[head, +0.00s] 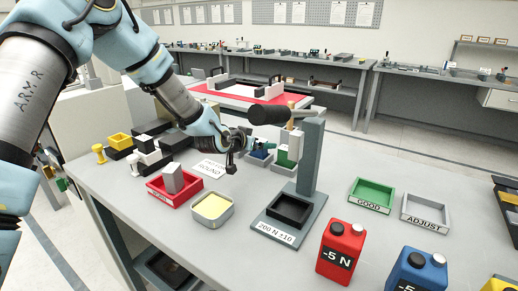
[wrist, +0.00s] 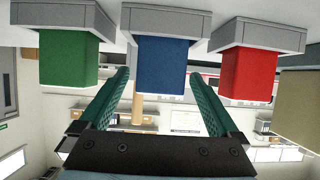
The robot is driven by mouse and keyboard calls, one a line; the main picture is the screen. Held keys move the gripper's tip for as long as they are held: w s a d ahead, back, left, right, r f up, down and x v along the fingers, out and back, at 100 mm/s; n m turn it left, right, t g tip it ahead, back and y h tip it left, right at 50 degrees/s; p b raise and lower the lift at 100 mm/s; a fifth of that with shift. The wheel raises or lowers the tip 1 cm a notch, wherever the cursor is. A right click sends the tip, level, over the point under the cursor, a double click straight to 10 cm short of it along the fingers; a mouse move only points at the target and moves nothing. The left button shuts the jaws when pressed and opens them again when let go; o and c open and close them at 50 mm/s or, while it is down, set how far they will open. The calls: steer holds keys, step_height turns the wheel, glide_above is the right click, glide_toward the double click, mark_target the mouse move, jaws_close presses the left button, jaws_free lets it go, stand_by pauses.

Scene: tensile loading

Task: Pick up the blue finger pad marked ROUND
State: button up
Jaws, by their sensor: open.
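In the wrist view the blue finger pad (wrist: 162,66) hangs down in the picture from a grey base, between a green pad (wrist: 68,60) and a red pad (wrist: 247,72). My gripper (wrist: 162,72) is open, its two teal fingers to either side of the blue pad in the picture, with gaps on both sides. I cannot tell how deep the pad sits between them. No marking is readable on the pad. In the head view my gripper (head: 268,145) is at the pad row, which it and the arm partly hide. A card (head: 211,169) reading ROUND lies on the table.
A grey post fixture (head: 312,155) stands right of the pads, with a dark cylinder (head: 268,115) close above my gripper. A red tray (head: 165,198) and a yellow-filled tray (head: 212,219) lie in front. Green and grey trays (head: 371,192) are at right.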

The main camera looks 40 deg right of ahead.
jaws_close()
stand_by(0.8)
steer(key=shift+r, duration=0.2)
